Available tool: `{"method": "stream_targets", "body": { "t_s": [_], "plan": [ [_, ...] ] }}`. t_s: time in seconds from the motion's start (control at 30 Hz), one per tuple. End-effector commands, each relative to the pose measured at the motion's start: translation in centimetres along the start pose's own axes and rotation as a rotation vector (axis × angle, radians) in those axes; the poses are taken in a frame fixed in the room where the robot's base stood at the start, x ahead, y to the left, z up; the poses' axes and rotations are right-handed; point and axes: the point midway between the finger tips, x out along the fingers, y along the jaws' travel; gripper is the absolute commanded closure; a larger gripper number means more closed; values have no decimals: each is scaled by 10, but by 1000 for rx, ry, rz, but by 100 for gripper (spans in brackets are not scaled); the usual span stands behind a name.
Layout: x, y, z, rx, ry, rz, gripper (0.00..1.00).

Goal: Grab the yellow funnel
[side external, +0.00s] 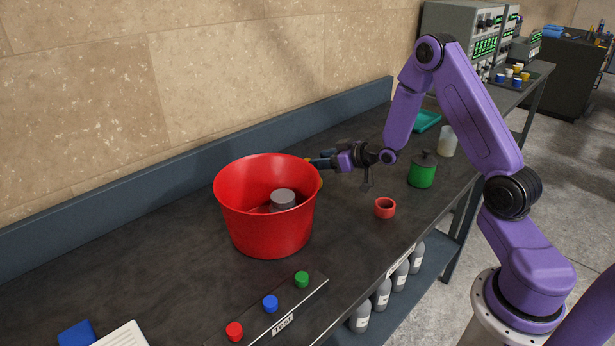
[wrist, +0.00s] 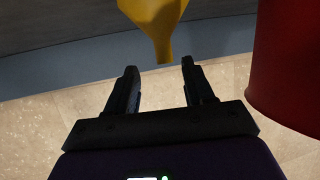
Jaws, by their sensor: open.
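The yellow funnel (wrist: 153,14) shows at the top of the wrist view, its narrow spout pointing down the picture toward the space between my fingers. Its wide end is cut off by the frame edge. My gripper (wrist: 158,68) is open and empty, with the spout tip just beyond the fingertips, roughly centred; I cannot tell if they touch. In the side view my gripper (side external: 312,163) reaches behind the rim of the red bucket, and only a sliver of yellow shows there.
The red bucket (side external: 265,215) stands close beside my gripper and fills the right of the wrist view (wrist: 290,60). A small red cup (side external: 385,208), a green canister (side external: 422,172) and a clear beaker (side external: 447,142) stand to the right. A blue ledge (side external: 120,205) runs along the wall.

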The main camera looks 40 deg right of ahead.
Motion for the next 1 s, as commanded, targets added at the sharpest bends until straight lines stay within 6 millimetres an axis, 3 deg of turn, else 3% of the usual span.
{"method": "stream_targets", "body": {
  "t_s": [0.17,0.5,0.83,0.87,1.0],
  "plan": [
    [10,-2,1,-1,-1,-2,47],
    [51,-6,3,-1,0,-1,47],
    [56,-6,2,0,-1,0,47],
    [56,-6,2,0,-1,0,54],
    [56,-6,2,0,-1,0,100]
  ]
}}
